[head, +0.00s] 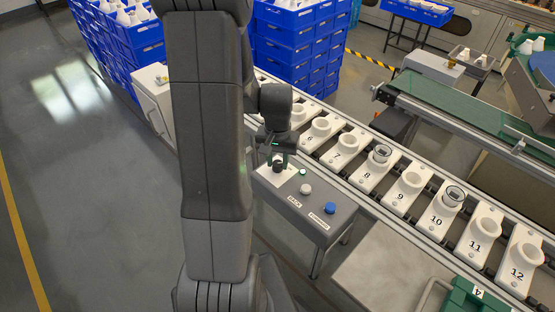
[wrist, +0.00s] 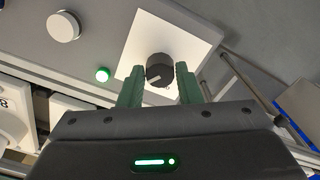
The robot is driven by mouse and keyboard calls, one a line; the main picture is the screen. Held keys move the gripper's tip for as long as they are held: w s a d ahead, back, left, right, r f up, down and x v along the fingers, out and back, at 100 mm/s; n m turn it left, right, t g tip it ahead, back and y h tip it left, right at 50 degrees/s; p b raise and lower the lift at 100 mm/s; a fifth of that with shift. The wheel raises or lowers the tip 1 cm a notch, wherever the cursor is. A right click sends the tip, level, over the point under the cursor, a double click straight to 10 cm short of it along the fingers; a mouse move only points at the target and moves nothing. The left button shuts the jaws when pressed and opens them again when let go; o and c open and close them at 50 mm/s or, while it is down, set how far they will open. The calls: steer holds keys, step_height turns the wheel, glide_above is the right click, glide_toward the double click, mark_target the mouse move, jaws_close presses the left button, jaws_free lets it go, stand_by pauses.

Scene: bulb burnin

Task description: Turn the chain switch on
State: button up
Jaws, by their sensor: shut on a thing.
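The chain switch is a dark round knob (wrist: 160,68) with a pale pointer mark, on a white square plate (wrist: 185,30). The plate (head: 266,181) sits on the grey control box (head: 320,215) beside the conveyor. My gripper (wrist: 160,82) has its green fingers on either side of the knob and is shut on it. In the head view my gripper (head: 279,162) comes down onto the knob (head: 278,168) from above. A small green lamp (wrist: 102,75) beside the plate is lit; it also shows in the head view (head: 303,172).
A white button (head: 306,188) and a blue button (head: 330,208) stand on the same box. The conveyor (head: 377,175) with numbered white sockets runs behind it. Stacked blue crates (head: 290,50) stand at the back. Open floor (head: 90,200) lies to the left.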

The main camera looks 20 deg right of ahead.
mark_target(278, 164)
steer(key=o, duration=1)
steer(key=shift+c, duration=0.2)
step_height(278, 164, up, 14)
steer(key=shift+p, duration=0.4)
steer(key=shift+f, duration=0.2)
step_height(278, 164, down, 14)
steer(key=shift+r+b, duration=0.15)
steer(key=shift+b, duration=0.25)
steer(key=shift+r, duration=0.1)
